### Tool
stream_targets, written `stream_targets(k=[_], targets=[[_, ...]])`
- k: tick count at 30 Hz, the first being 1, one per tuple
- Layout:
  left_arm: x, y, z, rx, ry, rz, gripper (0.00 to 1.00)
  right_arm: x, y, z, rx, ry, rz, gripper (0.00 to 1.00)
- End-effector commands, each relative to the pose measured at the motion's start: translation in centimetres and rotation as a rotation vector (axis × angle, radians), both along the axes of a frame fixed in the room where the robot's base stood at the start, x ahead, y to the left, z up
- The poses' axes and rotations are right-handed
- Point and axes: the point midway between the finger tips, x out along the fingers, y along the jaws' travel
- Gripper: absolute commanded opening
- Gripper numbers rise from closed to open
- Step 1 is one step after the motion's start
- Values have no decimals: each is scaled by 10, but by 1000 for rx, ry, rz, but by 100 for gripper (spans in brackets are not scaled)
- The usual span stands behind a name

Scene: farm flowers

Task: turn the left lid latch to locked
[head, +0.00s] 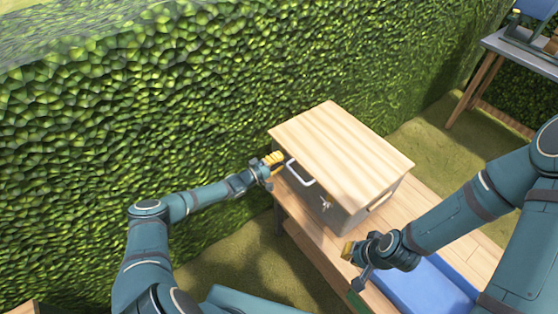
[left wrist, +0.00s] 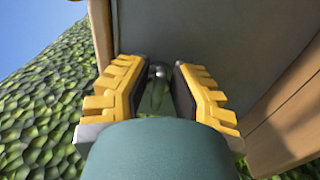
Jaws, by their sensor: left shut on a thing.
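A grey box with a pale wooden lid (head: 340,145) stands on a wooden bench. Its front has a white handle (head: 300,173) and a small metal latch (head: 326,204) to the right of the handle. My left gripper (head: 275,159) is at the box's left front corner, under the lid edge. In the left wrist view its yellow fingers stand on both sides of the left lid latch (left wrist: 158,72), a small metal part on the grey front. Most of that latch is hidden in the head view. My right gripper (head: 348,249) is low in front of the bench, apart from the box; its fingers are unclear.
A blue tray or mat (head: 425,285) lies on the bench (head: 310,228) at the lower right, partly behind my right arm. A tall green hedge (head: 130,100) stands close behind the box and my left arm. Another table (head: 520,52) stands at the far right.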

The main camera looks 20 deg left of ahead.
Motion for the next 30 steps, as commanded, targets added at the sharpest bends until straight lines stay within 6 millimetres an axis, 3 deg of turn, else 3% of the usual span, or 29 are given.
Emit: stream_targets(k=[10,11,12,13,23,30], targets=[[2,0,3,1,-6,0,0,0,0,0,0,0,0,0],[2,0,3,1,-6,0,33,0,0,0,0,0,0,0],[1,0,3,0,-5,0,47,0,0,0,0,0,0,0],[1,0,2,0,-5,0,51,0,0,0,0,0,0,0],[-1,1,1,1,-2,1,51,0,0,0,0,0,0,0],[-25,21,1,2,-3,3,51,0,0,0,0,0,0,0]])
